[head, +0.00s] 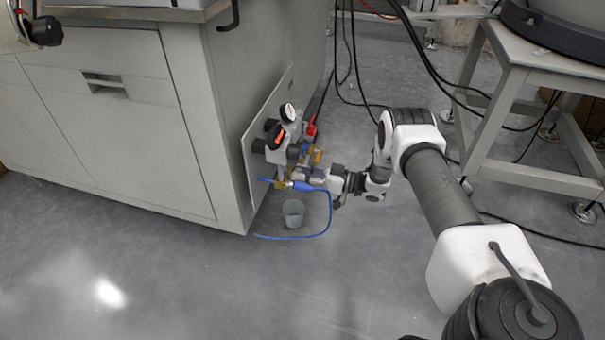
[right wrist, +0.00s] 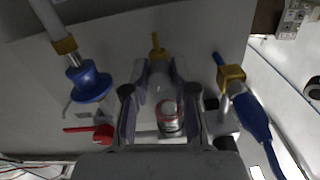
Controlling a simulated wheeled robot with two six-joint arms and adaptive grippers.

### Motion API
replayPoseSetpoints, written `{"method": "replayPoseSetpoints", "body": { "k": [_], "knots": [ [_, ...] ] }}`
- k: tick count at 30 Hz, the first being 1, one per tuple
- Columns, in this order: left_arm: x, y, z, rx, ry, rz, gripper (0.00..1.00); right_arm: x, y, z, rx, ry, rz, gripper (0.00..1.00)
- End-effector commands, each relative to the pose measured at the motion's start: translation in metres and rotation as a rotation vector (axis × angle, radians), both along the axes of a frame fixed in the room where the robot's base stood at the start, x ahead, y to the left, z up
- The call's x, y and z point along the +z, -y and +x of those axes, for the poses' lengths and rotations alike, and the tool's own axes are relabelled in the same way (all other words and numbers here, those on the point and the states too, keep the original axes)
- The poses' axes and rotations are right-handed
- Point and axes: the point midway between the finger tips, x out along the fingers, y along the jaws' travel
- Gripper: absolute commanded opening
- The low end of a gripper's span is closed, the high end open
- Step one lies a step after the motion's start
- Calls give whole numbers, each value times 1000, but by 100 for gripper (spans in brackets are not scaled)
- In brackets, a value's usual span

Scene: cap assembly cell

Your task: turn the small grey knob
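My right gripper (head: 310,175) reaches from the right to the valve fittings low on the cabinet's side panel. In the right wrist view its two fingers (right wrist: 158,105) stand apart, one on each side of a small pale grey round part (right wrist: 168,112) with a reddish band. This looks like the small grey knob; I see no clear grip on it. A brass fitting (right wrist: 157,47) shows above it. In the head view the knob is hidden among the fittings and gripper. My left gripper is not clearly seen.
Beside the fingers are a red lever (right wrist: 88,130), a blue fitting (right wrist: 90,82) and a blue hose connector (right wrist: 252,115). The gauge (head: 288,112) sits above. A grey cup (head: 293,213) stands on the floor below. A white stand (head: 535,75) is at right.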

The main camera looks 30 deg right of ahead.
Motion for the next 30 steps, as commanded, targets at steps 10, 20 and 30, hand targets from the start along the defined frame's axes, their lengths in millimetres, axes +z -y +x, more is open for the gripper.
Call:
{"method": "replayPoseSetpoints", "body": {
  "k": [10, 20, 30],
  "knots": [
    [10, 0, -1, -1, -1, 0, 98, 3, 0, 0, 1, 64, -78, 0],
    [20, 0, -1, -4, -4, -1, 98, 0, 0, 1, 0, 222, -262, 0],
    [20, 0, -1, -4, -4, 0, 98, 0, 0, 1, 0, 220, -258, 51]
  ]
}}
